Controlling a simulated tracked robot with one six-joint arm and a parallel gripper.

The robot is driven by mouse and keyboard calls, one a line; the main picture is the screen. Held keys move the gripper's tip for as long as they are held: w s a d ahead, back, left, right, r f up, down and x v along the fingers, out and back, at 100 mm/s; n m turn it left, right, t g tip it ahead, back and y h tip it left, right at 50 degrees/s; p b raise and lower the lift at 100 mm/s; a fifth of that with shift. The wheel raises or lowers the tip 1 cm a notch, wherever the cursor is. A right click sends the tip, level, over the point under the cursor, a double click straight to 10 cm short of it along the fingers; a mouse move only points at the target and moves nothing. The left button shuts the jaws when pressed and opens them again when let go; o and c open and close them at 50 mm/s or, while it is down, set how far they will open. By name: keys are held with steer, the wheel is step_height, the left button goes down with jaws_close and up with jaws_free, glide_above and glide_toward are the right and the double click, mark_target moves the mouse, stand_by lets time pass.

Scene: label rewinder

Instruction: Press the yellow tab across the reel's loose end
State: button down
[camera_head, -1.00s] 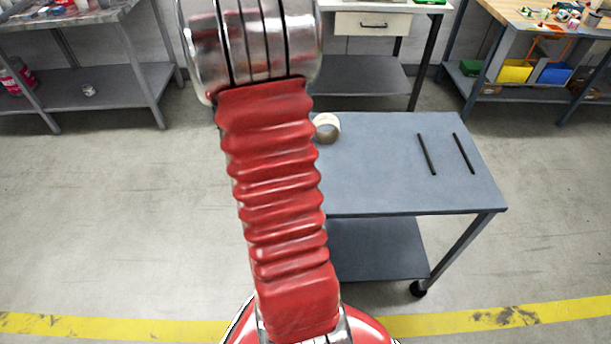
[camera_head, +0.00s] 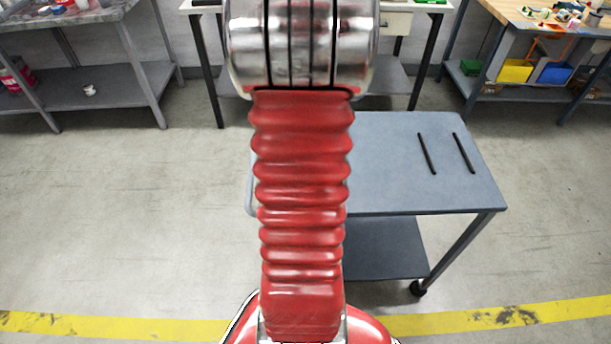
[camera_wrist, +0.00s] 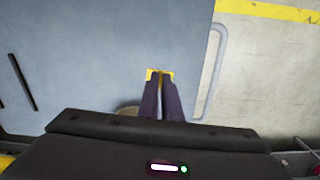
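My gripper (camera_wrist: 161,84) shows in the wrist view with its two dark fingers close together. The yellow tab (camera_wrist: 152,74) is pinched at the fingertips and sticks out a little to both sides. The tips are over the grey cart top (camera_wrist: 110,45), near its handle edge; their height above it is hard to judge. In the head view my arm hides the gripper, tab and reel.
Two black bars (camera_head: 427,153) lie on the right part of the cart top (camera_head: 400,190). A rail handle (camera_wrist: 213,75) runs along the cart's edge in the wrist view. Workbenches (camera_head: 80,90) stand behind. The cart's middle is clear.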

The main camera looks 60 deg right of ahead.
steer(key=shift+f, duration=2.5)
steer(key=shift+f, duration=2.3)
steer(key=shift+f, duration=0.15)
steer(key=c, duration=1.9)
jaws_free()
steer(key=shift+c, duration=0.2)
steer(key=r, duration=1.3)
steer(key=shift+d+r, duration=0.2)
steer(key=shift+r, duration=0.2)
